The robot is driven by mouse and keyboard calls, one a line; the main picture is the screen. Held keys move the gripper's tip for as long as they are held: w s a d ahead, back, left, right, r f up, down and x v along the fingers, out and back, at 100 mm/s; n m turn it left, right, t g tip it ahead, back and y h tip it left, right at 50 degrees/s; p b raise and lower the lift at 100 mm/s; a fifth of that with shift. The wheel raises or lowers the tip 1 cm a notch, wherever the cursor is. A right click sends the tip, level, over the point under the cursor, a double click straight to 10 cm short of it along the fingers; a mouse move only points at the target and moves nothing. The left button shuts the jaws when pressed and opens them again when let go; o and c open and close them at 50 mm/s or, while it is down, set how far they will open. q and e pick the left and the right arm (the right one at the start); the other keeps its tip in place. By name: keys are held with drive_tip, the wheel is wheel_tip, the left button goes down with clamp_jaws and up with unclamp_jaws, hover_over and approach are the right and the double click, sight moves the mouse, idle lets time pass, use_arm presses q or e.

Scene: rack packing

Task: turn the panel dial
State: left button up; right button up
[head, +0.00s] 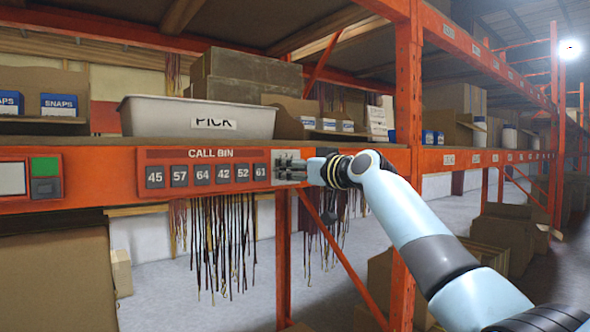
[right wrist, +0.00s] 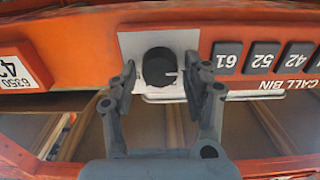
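The panel dial (right wrist: 160,67) is a round black knob with a pale mark at its right side, on a light grey plate (right wrist: 130,45) in the right wrist view. My right gripper (right wrist: 160,80) is open, with one finger on each side of the dial and visible gaps to the knob. In the head view my right gripper (head: 300,170) is at the right end of the call bin panel (head: 205,153) and hides the dial. The panel carries several dark numbered buttons. My left gripper is not in view.
An orange rack beam (head: 90,180) carries the panel. A grey pick bin (head: 190,118) and cartons (head: 295,115) stand on the shelf above. Dark cords (head: 225,240) hang below the beam. An orange upright (head: 408,90) stands just behind my right arm.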

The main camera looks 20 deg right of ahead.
drive_tip(key=c, duration=0.8)
drive_tip(key=shift+c, duration=0.2)
drive_tip(key=shift+m, duration=0.3)
drive_tip(key=m+p, duration=0.4)
drive_tip(key=m, duration=0.4)
drive_tip(key=m+p, duration=0.5)
drive_tip(key=m, duration=0.4)
drive_tip(key=shift+d+f+p, duration=0.2)
drive_tip(key=shift+p, duration=0.1)
